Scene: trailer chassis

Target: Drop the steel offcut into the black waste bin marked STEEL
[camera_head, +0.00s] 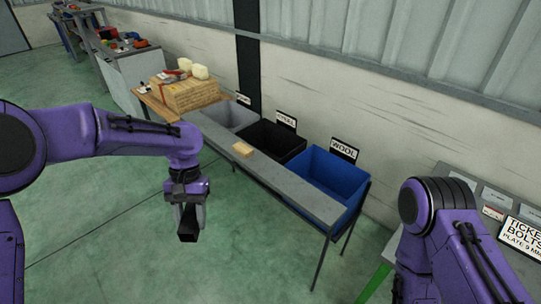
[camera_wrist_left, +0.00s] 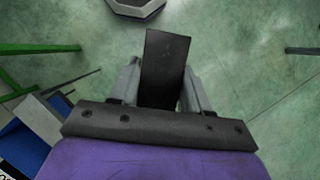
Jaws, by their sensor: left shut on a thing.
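The steel offcut (camera_wrist_left: 165,68) is a dark, flat-sided piece. My left gripper (camera_wrist_left: 160,88) is shut on it, with a grey finger on each side. In the head view the offcut (camera_head: 188,228) hangs below my left gripper (camera_head: 189,214), over the open floor in front of the bin stand. The black waste bin (camera_head: 271,140) stands in the middle of the row, up and to the right of the gripper, behind a grey ledge. Its sign (camera_head: 286,120) is partly legible and ends in "EEL". My right arm shows at the right, but its gripper is out of view.
A blue bin (camera_head: 328,170) marked WOOL stands right of the black one, and a grey bin (camera_head: 230,116) left of it. A small tan block (camera_head: 243,149) lies on the grey ledge (camera_head: 290,185). The floor near the gripper is clear.

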